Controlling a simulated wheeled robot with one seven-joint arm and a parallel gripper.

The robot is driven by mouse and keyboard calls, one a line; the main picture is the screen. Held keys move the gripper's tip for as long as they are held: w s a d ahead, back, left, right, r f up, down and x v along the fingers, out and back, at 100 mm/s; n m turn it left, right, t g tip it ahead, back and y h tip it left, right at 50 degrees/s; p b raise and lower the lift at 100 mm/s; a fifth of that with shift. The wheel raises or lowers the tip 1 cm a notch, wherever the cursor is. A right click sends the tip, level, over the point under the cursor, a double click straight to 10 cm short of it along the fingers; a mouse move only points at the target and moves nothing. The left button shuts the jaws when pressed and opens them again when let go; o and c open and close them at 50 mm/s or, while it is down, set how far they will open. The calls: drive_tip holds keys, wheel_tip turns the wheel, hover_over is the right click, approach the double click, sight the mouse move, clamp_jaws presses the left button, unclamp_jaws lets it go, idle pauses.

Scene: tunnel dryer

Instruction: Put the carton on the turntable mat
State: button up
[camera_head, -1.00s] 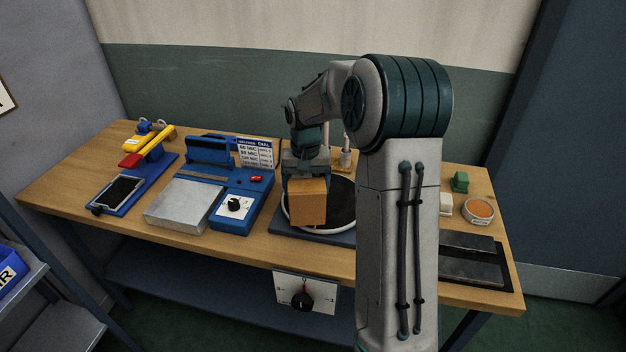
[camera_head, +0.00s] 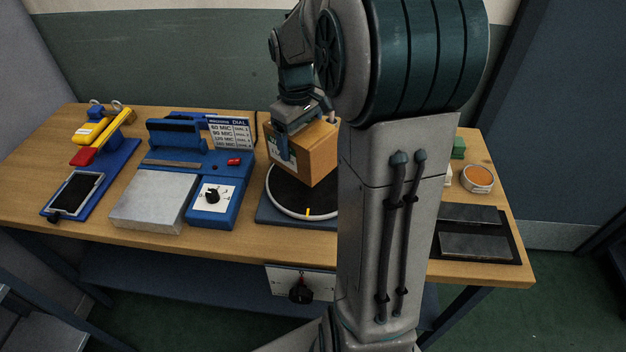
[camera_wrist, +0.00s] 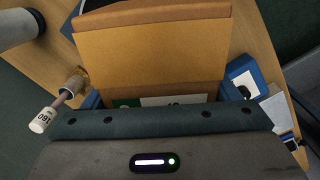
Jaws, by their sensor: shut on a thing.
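The carton (camera_head: 318,155) is a tan-orange box with a pale label on one side. My gripper (camera_head: 287,143) is shut on it and holds it tilted above the turntable. In the wrist view the carton (camera_wrist: 155,58) fills the upper middle, with a label low on its near face. The turntable mat (camera_head: 290,192) is a black disc with a pale rim and a yellow mark at its front. It sits on a dark base, and the carton and my arm hide part of it. A gap seems to show between carton and mat.
Left of the turntable stand a blue sealer with a dial (camera_head: 212,197), a silver plate (camera_head: 155,200) and a blue board with a yellow-red tool (camera_head: 102,130). Right are an orange-filled dish (camera_head: 477,178) and dark plates (camera_head: 474,245). My arm hides the table between.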

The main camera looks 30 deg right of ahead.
drive_tip(key=s+r+n+b, duration=0.2)
drive_tip(key=s+r+n, duration=0.1)
drive_tip(key=s+n, duration=0.5)
drive_tip(key=shift+m, duration=0.5)
drive_tip(key=w+d+f, duration=0.1)
drive_tip(key=w+f, duration=0.1)
drive_tip(key=w, duration=0.1)
drive_tip(key=w+d+f+p, duration=0.1)
drive_tip(key=w+f, duration=0.1)
drive_tip(key=w, duration=0.1)
drive_tip(key=w+d+f+p, duration=0.1)
drive_tip(key=w+f, duration=0.2)
drive_tip(key=shift+w+d, duration=0.25)
drive_tip(key=shift+d, duration=0.15)
drive_tip(key=shift+f+p, duration=0.55)
drive_tip(key=shift+f, duration=1.5)
drive_tip(key=shift+f, duration=0.1)
drive_tip(key=shift+f, duration=0.1)
drive_tip(key=o, duration=1.5)
